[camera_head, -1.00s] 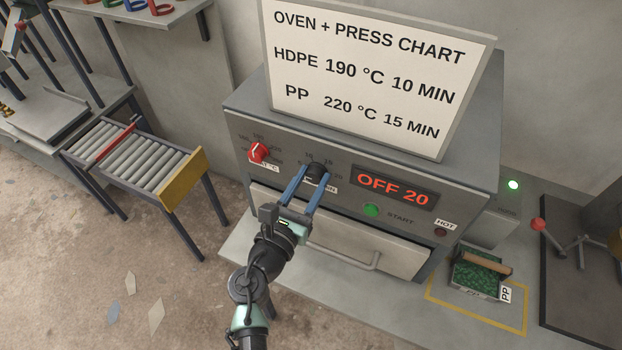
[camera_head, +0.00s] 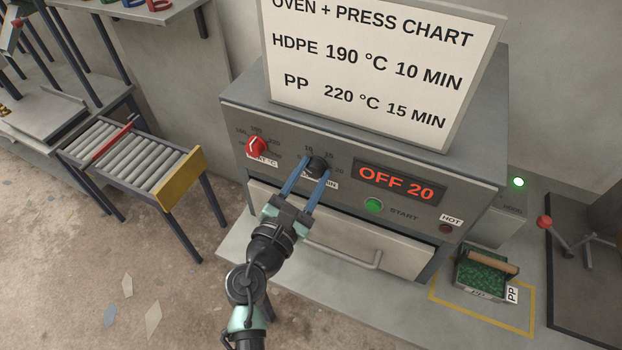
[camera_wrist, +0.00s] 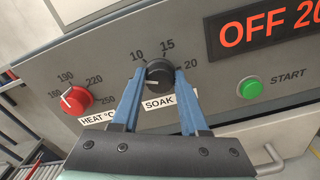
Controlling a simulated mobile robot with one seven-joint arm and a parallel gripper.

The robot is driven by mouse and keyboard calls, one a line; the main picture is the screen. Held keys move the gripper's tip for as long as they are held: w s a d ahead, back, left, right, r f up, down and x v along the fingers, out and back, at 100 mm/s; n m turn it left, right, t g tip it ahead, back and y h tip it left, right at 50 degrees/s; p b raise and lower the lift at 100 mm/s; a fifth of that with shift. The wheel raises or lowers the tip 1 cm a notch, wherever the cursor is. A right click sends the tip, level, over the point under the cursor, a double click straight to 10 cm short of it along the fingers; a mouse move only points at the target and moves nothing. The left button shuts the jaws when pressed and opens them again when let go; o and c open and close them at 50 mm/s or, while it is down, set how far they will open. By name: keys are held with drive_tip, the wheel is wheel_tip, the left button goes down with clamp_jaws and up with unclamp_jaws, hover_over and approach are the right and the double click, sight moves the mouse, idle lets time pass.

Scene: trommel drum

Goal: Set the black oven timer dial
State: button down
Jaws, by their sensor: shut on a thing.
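The black oven timer dial (camera_head: 317,166) sits on the grey oven front, between the red heat dial (camera_head: 256,147) and the red display (camera_head: 400,183). The wrist view shows the black dial (camera_wrist: 159,74) above a partly hidden SOAK label (camera_wrist: 157,106), with 10, 15 and 20 marks around it. Its short white mark points left and slightly down. My gripper (camera_wrist: 159,79) is shut on the black dial, one blue finger on each side. The display reads OFF 20.
A green START button (camera_head: 374,205) is right of the dial. The oven drawer (camera_head: 345,235) with its bar handle lies below my gripper. A chart sign (camera_head: 380,70) stands on top, reading HDPE 190 °C 10 MIN and PP 220 °C 15 MIN. A green-filled tray (camera_head: 485,275) sits at right.

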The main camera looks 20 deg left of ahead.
drive_tip(key=m+b, duration=0.2)
drive_tip(key=m, duration=0.2)
drive_tip(key=shift+f+b, duration=0.2)
drive_tip(key=shift+b, duration=0.2)
drive_tip(key=shift+r+m+b, duration=0.1)
drive_tip(key=shift+m+b, duration=0.8)
drive_tip(key=shift+m, duration=0.7)
drive_tip(key=shift+c, duration=2.1)
unclamp_jaws()
drive_tip(key=shift+r, duration=0.1)
drive_tip(key=s+b, duration=0.3)
drive_tip(key=s, duration=1)
drive_tip(key=shift+a, duration=0.2)
